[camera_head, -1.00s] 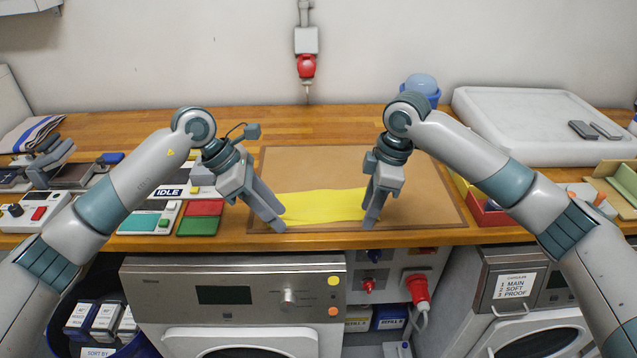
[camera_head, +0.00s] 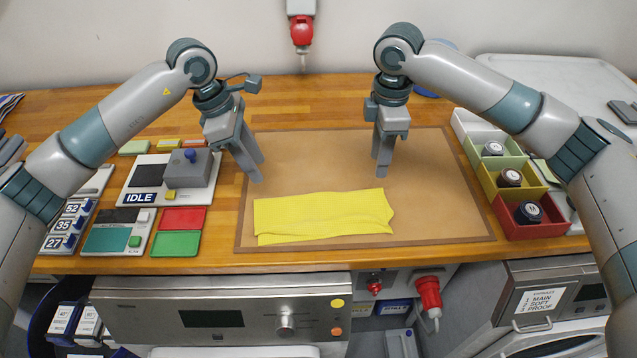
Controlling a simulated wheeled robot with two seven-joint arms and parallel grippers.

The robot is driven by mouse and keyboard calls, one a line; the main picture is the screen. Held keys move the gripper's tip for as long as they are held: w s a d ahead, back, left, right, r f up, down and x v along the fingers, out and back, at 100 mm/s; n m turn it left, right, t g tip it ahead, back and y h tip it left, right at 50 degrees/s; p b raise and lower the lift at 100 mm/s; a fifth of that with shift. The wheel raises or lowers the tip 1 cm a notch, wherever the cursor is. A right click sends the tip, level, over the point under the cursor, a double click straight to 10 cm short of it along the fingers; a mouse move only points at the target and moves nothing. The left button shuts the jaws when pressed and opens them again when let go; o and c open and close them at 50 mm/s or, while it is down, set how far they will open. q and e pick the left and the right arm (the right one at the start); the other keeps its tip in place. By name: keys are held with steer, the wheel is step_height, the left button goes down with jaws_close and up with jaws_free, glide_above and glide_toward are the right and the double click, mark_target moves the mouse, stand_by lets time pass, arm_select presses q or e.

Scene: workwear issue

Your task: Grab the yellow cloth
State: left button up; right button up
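The yellow cloth (camera_head: 320,216) lies flat and folded on the brown mat (camera_head: 440,230), near the mat's front edge. My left gripper (camera_head: 256,176) is above and behind the cloth's left end, apart from it. My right gripper (camera_head: 382,172) is above and behind the cloth's right end, also apart from it. Nothing shows between the fingers of either gripper. The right gripper's fingers are seen nearly edge-on, so their gap is hard to make out.
Left of the mat are a panel marked IDLE (camera_head: 137,198), a red pad (camera_head: 183,219) and a green pad (camera_head: 175,244). Right of it stand small bins, including a red bin (camera_head: 530,229). A washing machine (camera_head: 220,316) is below the worktop. The mat behind the cloth is clear.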

mark_target(266, 199)
arm_select(q)
steer(key=shift+s+r, duration=0.1)
arm_select(e)
steer(key=shift+s+r, duration=0.1)
